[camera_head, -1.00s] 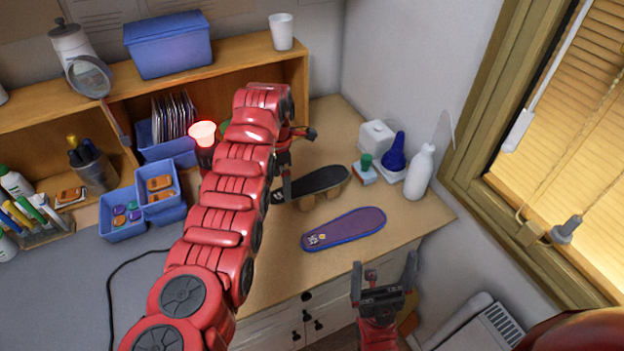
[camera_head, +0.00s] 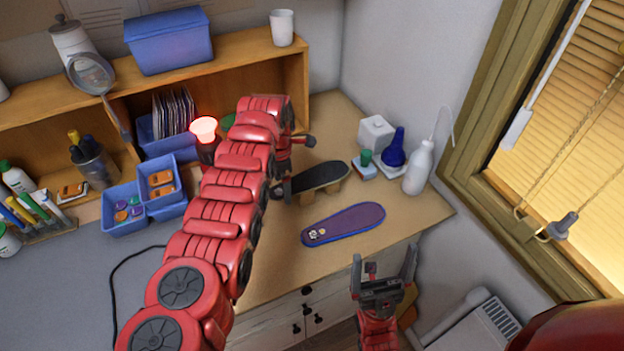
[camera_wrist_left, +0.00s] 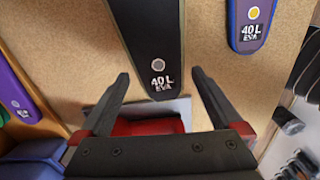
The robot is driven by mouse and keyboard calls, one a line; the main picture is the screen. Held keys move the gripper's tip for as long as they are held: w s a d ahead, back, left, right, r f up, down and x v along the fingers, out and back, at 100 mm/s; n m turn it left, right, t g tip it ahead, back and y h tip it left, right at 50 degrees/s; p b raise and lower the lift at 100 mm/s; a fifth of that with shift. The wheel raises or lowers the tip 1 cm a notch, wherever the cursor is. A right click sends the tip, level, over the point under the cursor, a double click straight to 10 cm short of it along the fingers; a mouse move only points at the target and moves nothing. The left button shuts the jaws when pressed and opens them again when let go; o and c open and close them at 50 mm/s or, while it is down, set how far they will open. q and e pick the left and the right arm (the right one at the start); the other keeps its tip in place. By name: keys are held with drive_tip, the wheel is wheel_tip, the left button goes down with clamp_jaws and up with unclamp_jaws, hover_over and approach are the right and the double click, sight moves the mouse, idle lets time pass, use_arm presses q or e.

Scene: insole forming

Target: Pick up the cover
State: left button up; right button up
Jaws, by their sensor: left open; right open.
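A black insole-shaped piece (camera_head: 322,176) rests on a light wooden block on the tabletop. A purple insole-shaped piece with a blue edge (camera_head: 344,224) lies flat in front of it. I cannot tell which is the cover. My left gripper (camera_head: 284,190) is at the left end of the black piece, its fingers partly hidden by my arm. In the left wrist view its open fingers (camera_wrist_left: 160,76) stand either side of the black piece's end (camera_wrist_left: 160,50), marked "40 L EVA", without gripping it. The purple piece (camera_wrist_left: 249,28) shows at upper right. My right gripper (camera_head: 384,270) is open and empty before the desk edge.
A white bottle (camera_head: 418,168), a blue bottle (camera_head: 394,150) and a white box (camera_head: 376,134) stand at the back right. A red glowing lamp (camera_head: 204,132) and blue bins (camera_head: 144,202) are left. The desk is clear around the purple piece.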

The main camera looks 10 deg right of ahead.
idle(0.3)
use_arm(q)
drive_tip(key=c, duration=1.1)
drive_tip(key=shift+r, duration=0.15)
